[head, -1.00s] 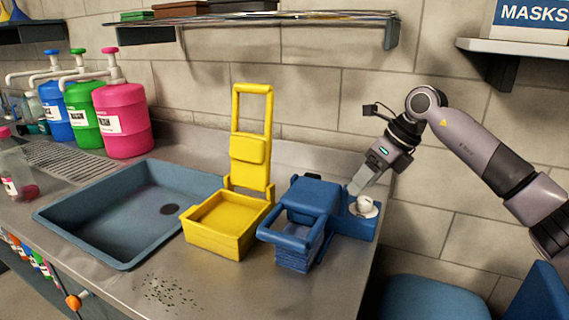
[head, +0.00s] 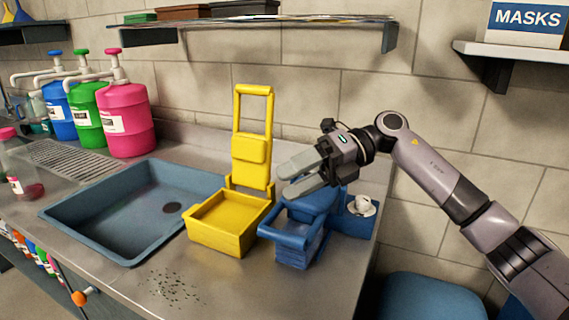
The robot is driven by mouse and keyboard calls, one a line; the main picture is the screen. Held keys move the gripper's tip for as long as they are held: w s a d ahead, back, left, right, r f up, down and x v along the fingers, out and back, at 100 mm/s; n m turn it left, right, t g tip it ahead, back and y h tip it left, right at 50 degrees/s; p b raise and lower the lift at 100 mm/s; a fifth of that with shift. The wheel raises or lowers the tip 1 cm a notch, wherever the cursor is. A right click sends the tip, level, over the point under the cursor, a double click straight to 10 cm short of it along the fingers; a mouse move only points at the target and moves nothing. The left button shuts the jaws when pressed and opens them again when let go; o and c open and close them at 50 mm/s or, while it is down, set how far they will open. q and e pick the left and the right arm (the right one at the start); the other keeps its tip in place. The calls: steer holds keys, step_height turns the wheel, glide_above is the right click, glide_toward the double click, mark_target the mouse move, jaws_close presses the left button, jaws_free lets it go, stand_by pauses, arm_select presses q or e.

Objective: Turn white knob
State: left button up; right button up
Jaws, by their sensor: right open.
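The white knob (head: 362,206) sits on the right side of the blue device (head: 292,236) on the counter, to the right of a yellow device. My right gripper (head: 284,183) is open and empty. It hovers above the blue device, left of the knob and apart from it, with its fingers pointing left. It hides part of the blue device's top. My left gripper is not in view.
The yellow device (head: 230,222) with its upright frame stands close beside the blue one. A blue-grey sink (head: 120,225) is to the left, with several coloured pump bottles behind it. A shelf (head: 270,22) hangs above. Dark specks lie on the front counter.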

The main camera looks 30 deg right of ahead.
steer(key=a+r+y, duration=0.1)
steer(key=s+a+r+g+y, duration=0.1)
steer(key=r, duration=0.1)
steer(key=s+a+r+y, duration=0.1)
steer(key=shift+a+r+m+y, duration=0.15)
steer(key=shift+m+y, duration=0.25)
